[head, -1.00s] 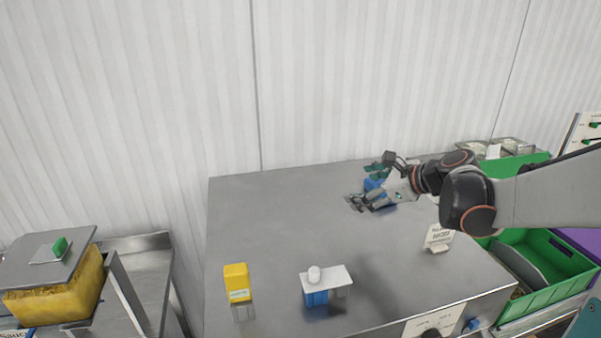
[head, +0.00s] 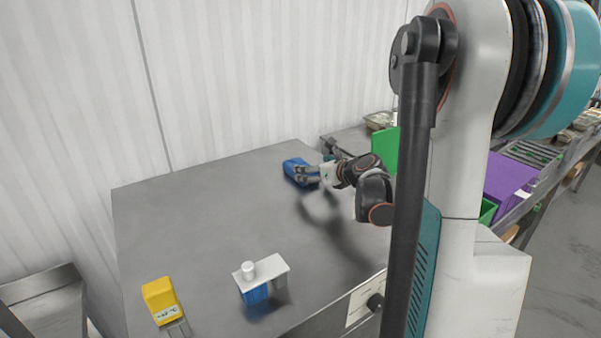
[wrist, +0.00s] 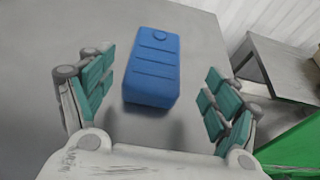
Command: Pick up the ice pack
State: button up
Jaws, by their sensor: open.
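The ice pack (wrist: 152,68) is a blue ribbed block with a round cap mark, lying on the grey metal table. In the head view the ice pack (head: 295,170) lies near the table's far right corner. My gripper (wrist: 160,100) is open in the wrist view, its teal-padded fingers spread wide. The near end of the ice pack reaches between the fingers, with a gap on each side. In the head view my gripper (head: 308,175) is at the pack's right side, and its fingers partly cover it.
A yellow block (head: 160,298) and a white-topped blue item (head: 262,275) stand near the table's front. A green crate (head: 385,150) and a purple bin (head: 508,178) are beyond the right side. The middle of the grey table (head: 215,215) is clear.

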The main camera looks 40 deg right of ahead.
jog(key=shift+x, duration=2.75)
jog(key=shift+a, duration=0.2)
jog(key=c, duration=1.4)
